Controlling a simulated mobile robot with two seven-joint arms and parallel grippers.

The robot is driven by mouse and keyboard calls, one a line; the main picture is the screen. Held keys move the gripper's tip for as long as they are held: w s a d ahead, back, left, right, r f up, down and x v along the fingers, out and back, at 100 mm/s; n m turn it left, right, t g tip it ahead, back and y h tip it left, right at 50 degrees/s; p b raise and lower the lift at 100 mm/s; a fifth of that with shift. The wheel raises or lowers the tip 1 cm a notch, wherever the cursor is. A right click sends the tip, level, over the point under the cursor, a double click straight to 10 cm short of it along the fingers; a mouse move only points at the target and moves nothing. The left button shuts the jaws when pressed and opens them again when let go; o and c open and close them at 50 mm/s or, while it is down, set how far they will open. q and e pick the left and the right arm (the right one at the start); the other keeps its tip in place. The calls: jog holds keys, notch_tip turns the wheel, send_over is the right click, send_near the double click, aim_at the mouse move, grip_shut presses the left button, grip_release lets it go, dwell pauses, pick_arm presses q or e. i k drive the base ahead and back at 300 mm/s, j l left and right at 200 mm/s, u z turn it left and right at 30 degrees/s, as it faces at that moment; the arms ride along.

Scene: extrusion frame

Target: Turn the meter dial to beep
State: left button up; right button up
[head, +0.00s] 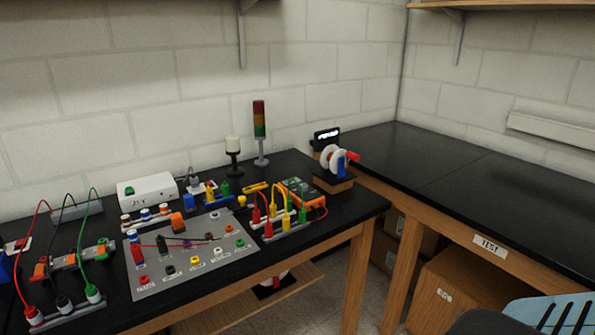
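An orange and grey device that looks like the meter (317,203) lies on the black bench top, near its right end. It is partly hidden behind red, yellow and green leads (273,203) that arch up from a pale terminal strip (287,231) in front of it. Its dial and the dial's setting are too small and too covered to make out. Neither of my grippers shows in the head view.
A grey panel with coloured sockets (185,281) lies left of the meter. A spool stand (333,181) and a signal tower (260,135) stand behind. More leads (93,245) arch at the left. A bare black side bench (460,180) runs along the right.

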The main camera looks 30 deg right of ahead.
aim_at(304, 187)
jog(key=i+l+z, duration=0.15)
jog(key=i, duration=0.3)
jog(key=z, duration=1.4)
